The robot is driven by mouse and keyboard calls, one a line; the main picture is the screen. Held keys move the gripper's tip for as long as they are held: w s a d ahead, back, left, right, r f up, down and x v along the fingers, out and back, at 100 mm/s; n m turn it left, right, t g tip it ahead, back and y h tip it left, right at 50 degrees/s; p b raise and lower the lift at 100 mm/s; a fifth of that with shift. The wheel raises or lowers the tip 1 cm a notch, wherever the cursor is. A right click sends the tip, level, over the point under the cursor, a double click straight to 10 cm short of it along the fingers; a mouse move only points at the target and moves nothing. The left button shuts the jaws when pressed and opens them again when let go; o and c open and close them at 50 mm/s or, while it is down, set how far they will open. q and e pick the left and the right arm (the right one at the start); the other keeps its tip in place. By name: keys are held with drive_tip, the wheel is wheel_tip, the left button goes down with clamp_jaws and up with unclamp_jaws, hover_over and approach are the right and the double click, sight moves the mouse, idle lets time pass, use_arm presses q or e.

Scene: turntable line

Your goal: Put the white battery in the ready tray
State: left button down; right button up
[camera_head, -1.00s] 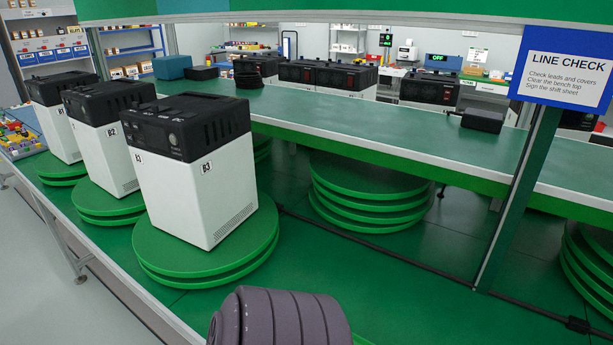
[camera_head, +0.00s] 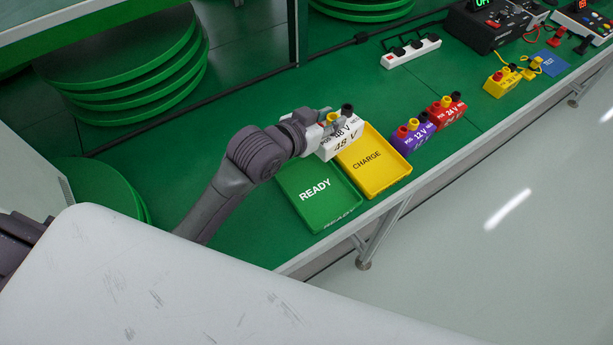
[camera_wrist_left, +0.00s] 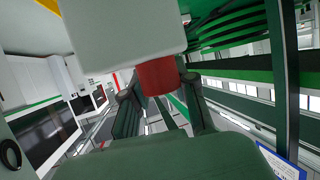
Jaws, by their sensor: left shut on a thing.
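The white battery (camera_head: 345,139), marked 48 V, is held at the far end of the trays, by the back part of the yellow charge tray. My left gripper (camera_head: 328,122) is shut on it at its left upper side. Yellow and black terminals show on its top. In the left wrist view a pale block, likely the battery (camera_wrist_left: 125,25), fills the top, with a red terminal (camera_wrist_left: 158,76) by the fingers. The green ready tray (camera_head: 325,212) lies empty, nearer and to the left. Whether the battery touches anything below is unclear. My right gripper is out of view.
The yellow charge tray (camera_head: 383,172) adjoins the ready tray. A purple 12 V battery (camera_head: 413,139) and a red 24 V battery (camera_head: 446,112) stand to its right. A yellow battery (camera_head: 502,82) and white power strip (camera_head: 410,53) are farther off. Green turntables (camera_head: 125,75) are at left.

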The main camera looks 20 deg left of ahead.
use_arm(q)
drive_tip(key=shift+m+g+h, duration=0.4)
drive_tip(key=shift+m+h, duration=0.4)
drive_tip(key=shift+h, duration=0.1)
drive_tip(key=w, duration=0.4)
drive_tip(key=shift+w+d+r+b, duration=0.1)
drive_tip(key=shift+d+b, duration=0.2)
drive_tip(key=shift+w, duration=0.1)
drive_tip(key=s+a+f+p, duration=0.1)
drive_tip(key=s+f, duration=0.2)
drive_tip(key=s, duration=0.3)
drive_tip(key=s+a+f, duration=0.1)
drive_tip(key=s+f, duration=0.3)
drive_tip(key=s, duration=0.1)
hover_over(310, 189)
wheel_tip(310, 189, down, 4)
drive_tip(key=shift+w+r, duration=0.1)
drive_tip(key=shift+r, duration=0.05)
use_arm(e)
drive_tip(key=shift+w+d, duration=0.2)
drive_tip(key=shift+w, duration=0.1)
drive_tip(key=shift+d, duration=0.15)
